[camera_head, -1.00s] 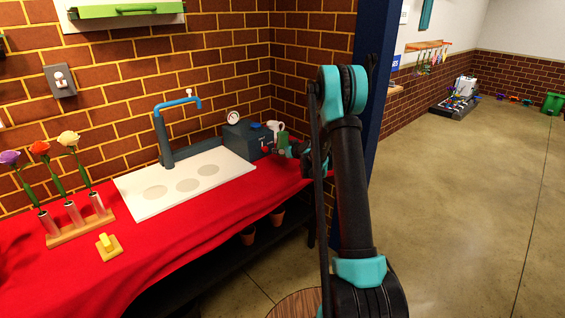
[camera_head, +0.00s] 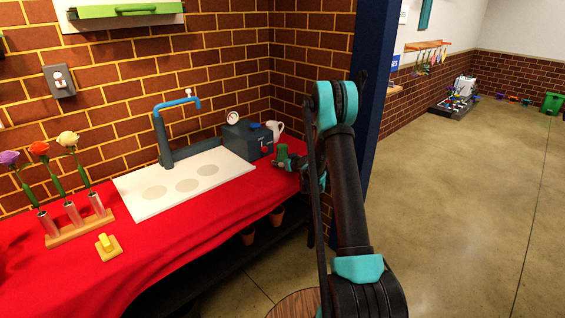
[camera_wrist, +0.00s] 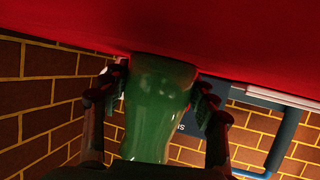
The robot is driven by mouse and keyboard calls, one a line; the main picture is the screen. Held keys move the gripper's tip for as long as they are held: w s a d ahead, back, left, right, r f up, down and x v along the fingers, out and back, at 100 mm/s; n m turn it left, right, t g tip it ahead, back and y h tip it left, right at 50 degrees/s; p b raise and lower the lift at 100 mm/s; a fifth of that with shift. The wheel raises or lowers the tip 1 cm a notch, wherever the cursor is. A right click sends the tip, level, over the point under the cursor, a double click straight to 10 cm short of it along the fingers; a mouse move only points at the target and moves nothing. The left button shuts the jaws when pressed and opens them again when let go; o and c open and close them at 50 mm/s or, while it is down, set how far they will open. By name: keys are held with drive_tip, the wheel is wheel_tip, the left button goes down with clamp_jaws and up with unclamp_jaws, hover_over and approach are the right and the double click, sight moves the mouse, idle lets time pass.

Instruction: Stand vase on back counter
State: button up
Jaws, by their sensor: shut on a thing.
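The green vase (camera_head: 282,151) is at the right end of the red-covered counter (camera_head: 190,225), near the blue-grey box. My gripper (camera_head: 282,164) is shut around the vase. The wrist view shows the vase (camera_wrist: 158,110) between the two dark fingers, with the picture turned over so that the red cloth (camera_wrist: 150,25) is at the top. The end of the vase is close against the cloth; I cannot tell whether it touches. My arm hides the right edge of the counter.
A blue-grey box with a gauge (camera_head: 245,139) and a white pitcher (camera_head: 276,130) stand behind the vase. A white board (camera_head: 185,182) with round marks lies left, under a blue faucet (camera_head: 165,135). A wooden flower rack (camera_head: 80,228) and a yellow block (camera_head: 109,246) are farther left.

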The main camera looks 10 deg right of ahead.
drive_tip(key=o, duration=1.7)
drive_tip(key=shift+s+r, duration=0.1)
drive_tip(key=shift+r, duration=0.1)
drive_tip(key=s+r+m+g+h, duration=0.15)
drive_tip(key=s+r, duration=0.35)
drive_tip(key=s, duration=1)
drive_tip(key=s+r+n+g+y, duration=0.1)
drive_tip(key=s+r+g, duration=0.3)
drive_tip(key=s, duration=1.1)
drive_tip(key=s+d+f+m+g+h, duration=0.1)
drive_tip(key=s+d+m+h, duration=0.1)
drive_tip(key=s, duration=1)
drive_tip(key=s+d+f+m+g+h, duration=0.2)
drive_tip(key=s+d, duration=0.1)
drive_tip(key=s, duration=1)
drive_tip(key=shift+s, duration=0.3)
